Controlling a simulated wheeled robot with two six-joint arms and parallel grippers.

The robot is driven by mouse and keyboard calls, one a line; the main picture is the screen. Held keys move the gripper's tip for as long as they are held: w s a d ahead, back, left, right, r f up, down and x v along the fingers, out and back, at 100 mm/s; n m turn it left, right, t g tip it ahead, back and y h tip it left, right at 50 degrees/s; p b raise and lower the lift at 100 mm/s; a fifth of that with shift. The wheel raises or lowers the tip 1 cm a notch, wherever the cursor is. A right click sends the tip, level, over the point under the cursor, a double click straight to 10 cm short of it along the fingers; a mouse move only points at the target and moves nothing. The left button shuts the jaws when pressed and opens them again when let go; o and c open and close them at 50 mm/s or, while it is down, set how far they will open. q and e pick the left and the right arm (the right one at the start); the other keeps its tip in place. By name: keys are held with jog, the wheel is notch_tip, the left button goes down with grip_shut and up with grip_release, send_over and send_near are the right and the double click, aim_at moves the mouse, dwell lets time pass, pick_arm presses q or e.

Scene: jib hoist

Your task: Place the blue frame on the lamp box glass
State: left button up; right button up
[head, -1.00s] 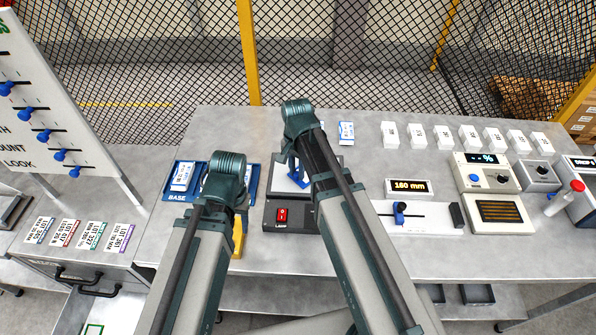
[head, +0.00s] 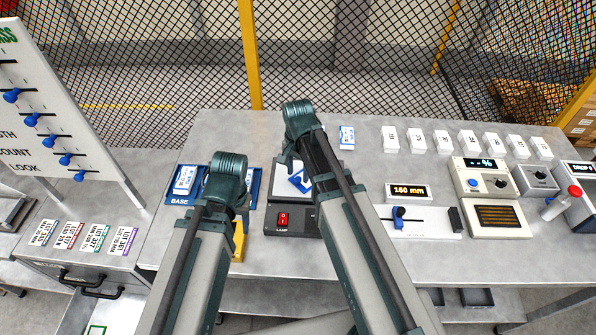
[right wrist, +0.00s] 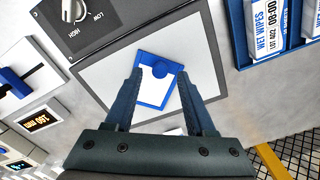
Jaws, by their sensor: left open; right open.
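The small blue frame (head: 300,181) lies flat on the white lamp box glass (head: 280,184), turned at an angle to its edges. The lamp box (head: 303,222) is dark with a red switch. My right gripper (right wrist: 160,74) is open, its fingers on either side of the frame, with nothing gripped; whether they touch it I cannot tell. My left gripper (head: 241,206) is open left of the lamp box, its fingertips mostly hidden by its arm.
A blue BASE tray (head: 179,200) with white packs is left of the lamp box. A slider gauge (head: 425,221) and its display (head: 407,192) are to the right. Several white blocks line the back right. A blue-and-white packet (head: 347,137) lies behind. A wire fence stands beyond the bench.

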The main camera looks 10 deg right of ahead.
notch_tip(320, 180, up, 10)
jog(key=p, duration=1)
jog(key=s+a+n, duration=0.3)
jog(key=s+n, duration=0.3)
jog(key=s, duration=0.1)
jog(key=s+a+n+h, duration=0.1)
jog(key=s+a+n, duration=0.3)
jog(key=s+n, duration=0.2)
jog(key=shift+s+a+r+n+b, duration=0.2)
jog(key=shift+s+a+n+b, duration=0.15)
jog(key=shift+s, duration=0.2)
